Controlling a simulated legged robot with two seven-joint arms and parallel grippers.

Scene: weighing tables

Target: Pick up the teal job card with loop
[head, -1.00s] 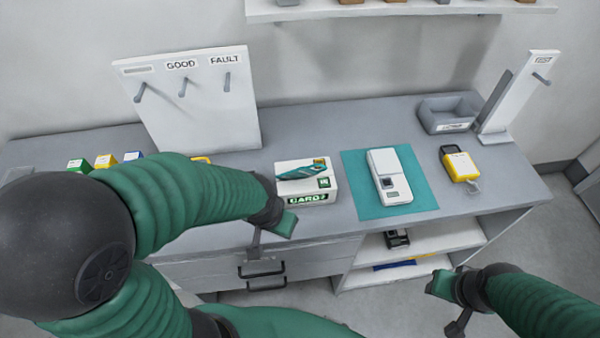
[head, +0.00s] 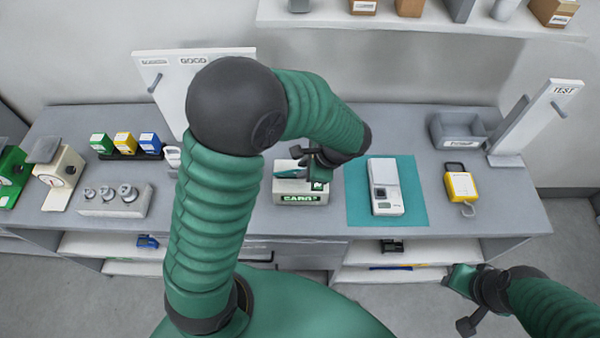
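The teal job card (head: 286,170) lies on top of the white card box (head: 300,198) in the middle of the bench. My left gripper (head: 309,163) is over the box, close above the card, and covers its right part and loop end. Its fingers look apart, and I see nothing held between them. Whether a finger touches the card cannot be told. My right gripper (head: 463,302) is open and empty in front of the bench at the lower right.
A white device (head: 385,185) lies on a teal mat (head: 414,203) right of the box. A yellow tester (head: 460,185) and a grey bin (head: 466,130) are farther right. A weight block (head: 115,201) stands left. The hook board (head: 145,70) is behind my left arm.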

